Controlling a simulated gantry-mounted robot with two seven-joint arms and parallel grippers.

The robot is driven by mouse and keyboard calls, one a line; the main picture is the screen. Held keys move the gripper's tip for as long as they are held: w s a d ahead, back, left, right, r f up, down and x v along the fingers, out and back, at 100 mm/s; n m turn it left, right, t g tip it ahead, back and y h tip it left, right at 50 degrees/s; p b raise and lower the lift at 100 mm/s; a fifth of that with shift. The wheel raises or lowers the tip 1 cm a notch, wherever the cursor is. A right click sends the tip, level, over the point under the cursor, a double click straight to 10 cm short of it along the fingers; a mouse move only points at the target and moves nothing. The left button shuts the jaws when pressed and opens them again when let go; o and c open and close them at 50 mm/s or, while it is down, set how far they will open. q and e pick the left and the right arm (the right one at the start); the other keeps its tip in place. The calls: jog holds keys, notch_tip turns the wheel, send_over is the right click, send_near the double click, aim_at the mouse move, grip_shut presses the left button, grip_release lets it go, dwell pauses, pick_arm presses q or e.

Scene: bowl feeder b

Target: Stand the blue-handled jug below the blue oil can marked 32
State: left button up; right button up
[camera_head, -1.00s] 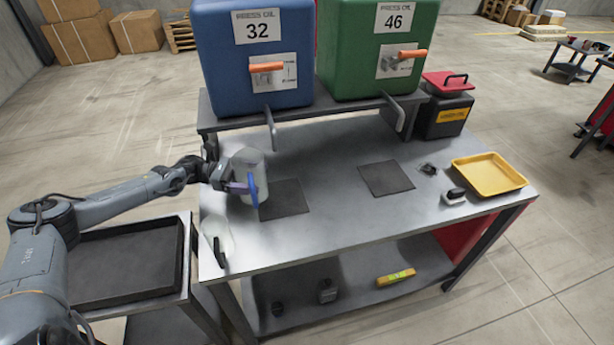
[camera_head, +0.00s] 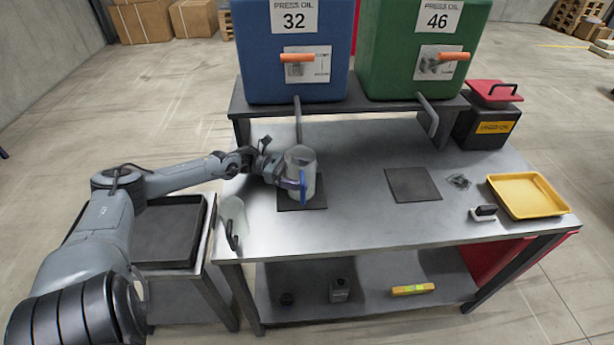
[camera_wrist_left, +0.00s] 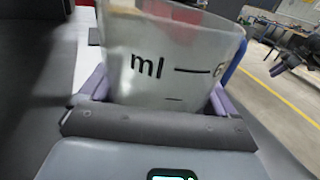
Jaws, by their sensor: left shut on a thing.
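The blue-handled jug (camera_head: 301,160) is a translucent grey jug with its blue handle facing the front. My left gripper (camera_head: 291,182) is shut on it, and the jug is upright over the dark square mat (camera_head: 315,204) below the blue oil can marked 32 (camera_head: 290,70). I cannot tell whether its base touches the mat. In the left wrist view the jug wall (camera_wrist_left: 170,62), with "ml" markings, sits between the purple fingers (camera_wrist_left: 160,100). The can's spout (camera_head: 297,120) hangs behind the jug. My right gripper is not in view.
A second jug with a dark handle (camera_head: 233,222) stands at the bench's left edge. A green can marked 46 (camera_head: 415,75), another dark mat (camera_head: 425,184), a yellow tray (camera_head: 530,196) and a black can with a red top (camera_head: 487,128) are to the right. The bench middle is clear.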

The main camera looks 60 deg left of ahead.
pick_arm(q)
jog(key=shift+s, duration=0.1)
jog(key=shift+w, duration=0.2)
jog(key=o, duration=0.9)
jog(key=shift+s, duration=0.1)
